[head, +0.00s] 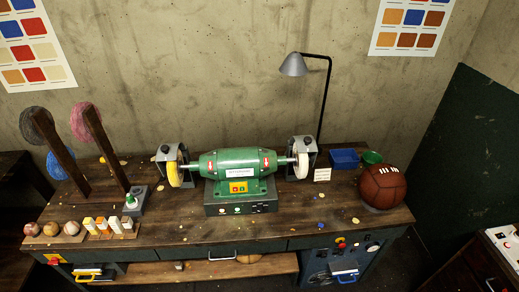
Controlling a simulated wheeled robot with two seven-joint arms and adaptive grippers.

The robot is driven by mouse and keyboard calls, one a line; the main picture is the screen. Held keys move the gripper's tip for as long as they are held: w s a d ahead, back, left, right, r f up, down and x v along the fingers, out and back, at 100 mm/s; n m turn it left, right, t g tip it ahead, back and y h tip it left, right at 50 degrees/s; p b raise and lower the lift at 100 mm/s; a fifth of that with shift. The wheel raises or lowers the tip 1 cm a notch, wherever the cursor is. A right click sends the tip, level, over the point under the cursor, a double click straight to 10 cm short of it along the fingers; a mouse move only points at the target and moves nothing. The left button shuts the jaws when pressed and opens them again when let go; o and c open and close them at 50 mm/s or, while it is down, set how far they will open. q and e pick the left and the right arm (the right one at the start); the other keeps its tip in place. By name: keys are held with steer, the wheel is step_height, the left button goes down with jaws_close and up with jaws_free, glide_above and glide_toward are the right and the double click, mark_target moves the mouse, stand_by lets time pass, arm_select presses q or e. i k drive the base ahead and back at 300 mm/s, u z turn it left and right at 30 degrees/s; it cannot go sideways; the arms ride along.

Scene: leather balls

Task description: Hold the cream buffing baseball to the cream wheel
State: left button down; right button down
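A green bench grinder (238,165) stands in the middle of the workbench. Its right wheel (301,166) is cream-white, inside a grey guard. Its left wheel (174,174) is yellow. Several small balls sit in a row at the bench's left front: a reddish-brown ball (31,229), a tan ball (50,229) and a paler tan ball (71,228). They look like baseballs, but I cannot tell which is the cream buffing one. All are far left of the cream wheel, touching nothing of mine. Neither of my grippers shows in the head view.
Upright posts with pads (103,145) rise at the left. The front middle is mostly clear.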

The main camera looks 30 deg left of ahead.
mark_target(72, 227)
steer(key=u, duration=2.65)
